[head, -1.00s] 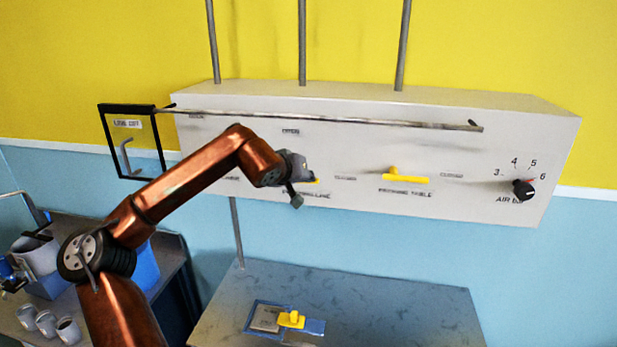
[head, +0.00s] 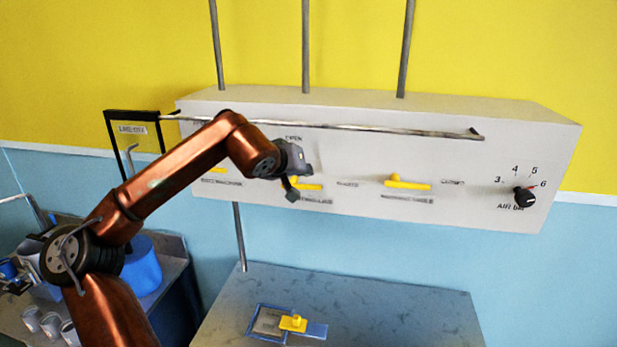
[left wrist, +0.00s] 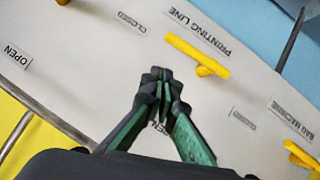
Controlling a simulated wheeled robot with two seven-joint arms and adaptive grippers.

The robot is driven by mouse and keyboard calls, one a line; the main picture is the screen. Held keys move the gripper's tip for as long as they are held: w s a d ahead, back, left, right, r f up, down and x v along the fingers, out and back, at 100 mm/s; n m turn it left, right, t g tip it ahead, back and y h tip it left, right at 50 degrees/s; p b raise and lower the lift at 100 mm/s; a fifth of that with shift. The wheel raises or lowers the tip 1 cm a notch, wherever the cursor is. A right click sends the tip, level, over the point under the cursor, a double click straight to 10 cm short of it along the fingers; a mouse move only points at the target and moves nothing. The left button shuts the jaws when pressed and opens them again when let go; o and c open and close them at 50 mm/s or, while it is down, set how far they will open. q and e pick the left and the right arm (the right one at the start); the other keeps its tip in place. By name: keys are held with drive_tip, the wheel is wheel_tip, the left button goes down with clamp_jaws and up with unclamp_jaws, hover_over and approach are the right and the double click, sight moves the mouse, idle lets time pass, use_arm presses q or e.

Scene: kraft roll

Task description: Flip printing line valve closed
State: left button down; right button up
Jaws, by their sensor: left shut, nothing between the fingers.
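The printing line valve has a yellow bar handle (head: 308,187) on the front of the white panel. The bar lies level, along its label, and its long end points right towards the CLOSED mark. In the left wrist view the handle (left wrist: 195,54) is in plain sight, its pivot near the right end of the bar. My left gripper (head: 291,190) is at the left end of the handle in the head view, partly covering it. In the left wrist view its fingertips (left wrist: 158,76) are together and empty, apart from the handle in the picture. My right gripper is not in view.
The printing table valve (head: 408,184) is to the right, the bag machine valve (head: 218,170) to the left. A thin rod (head: 385,127) runs across the panel above the valves. A black air knob (head: 524,197) sits far right. A grey table (head: 400,300) stands below.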

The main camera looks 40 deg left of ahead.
use_arm(q)
drive_tip(key=d+b+v, duration=0.1)
drive_tip(key=v, duration=0.5)
drive_tip(key=shift+w, duration=0.3)
drive_tip(key=shift+r, duration=0.1)
